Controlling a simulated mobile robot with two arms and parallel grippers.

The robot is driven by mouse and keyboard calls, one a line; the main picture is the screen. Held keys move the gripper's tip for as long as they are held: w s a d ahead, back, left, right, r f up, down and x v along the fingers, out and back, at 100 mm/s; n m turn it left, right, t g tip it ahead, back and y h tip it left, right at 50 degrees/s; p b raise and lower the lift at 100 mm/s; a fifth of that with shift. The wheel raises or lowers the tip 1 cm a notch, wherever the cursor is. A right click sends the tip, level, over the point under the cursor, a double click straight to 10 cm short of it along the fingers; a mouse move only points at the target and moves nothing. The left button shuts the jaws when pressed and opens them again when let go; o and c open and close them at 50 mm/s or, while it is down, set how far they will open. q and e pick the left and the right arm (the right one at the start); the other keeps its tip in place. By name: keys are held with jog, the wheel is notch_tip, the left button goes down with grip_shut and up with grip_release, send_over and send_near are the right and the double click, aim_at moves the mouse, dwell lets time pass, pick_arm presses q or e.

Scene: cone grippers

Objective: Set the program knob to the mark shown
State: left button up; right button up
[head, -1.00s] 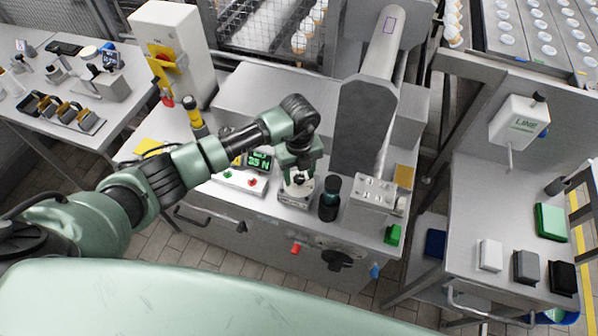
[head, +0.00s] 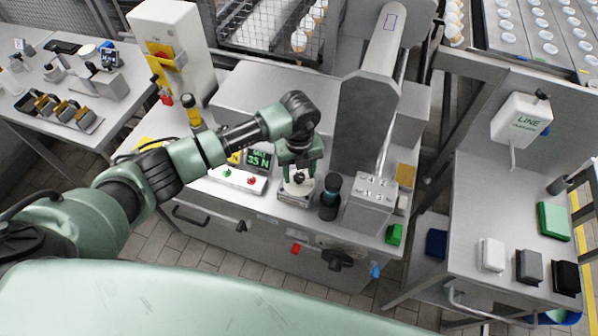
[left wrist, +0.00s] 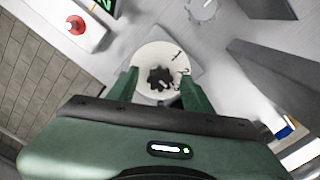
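The program knob is a dark, lobed knob (left wrist: 160,77) at the centre of a round white dial (left wrist: 152,55) in the left wrist view. Small dark marks show on the dial's right side, too small to read. In the head view the dial sits on a small grey box (head: 295,195) on the steel bench. My left gripper (head: 299,172) points down over it. In the left wrist view its two green fingers (left wrist: 160,90) are spread, one on each side of the knob, with a gap to each. My right gripper is not in view.
Left of the dial are a panel with green and red buttons (head: 238,178) and a green-lit display reading 35 N (head: 259,160). A dark cylinder (head: 330,196) stands close on the right, then a grey box (head: 371,203). A tall metal housing (head: 365,125) rises behind.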

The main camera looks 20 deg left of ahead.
aim_at(299, 176)
pick_arm(q)
notch_tip(299, 176, up, 6)
jog(key=shift+w+r+b, duration=0.1)
jog(key=shift+r+b, duration=0.15)
jog(key=shift+b, duration=0.75)
jog(key=shift+r, duration=0.65)
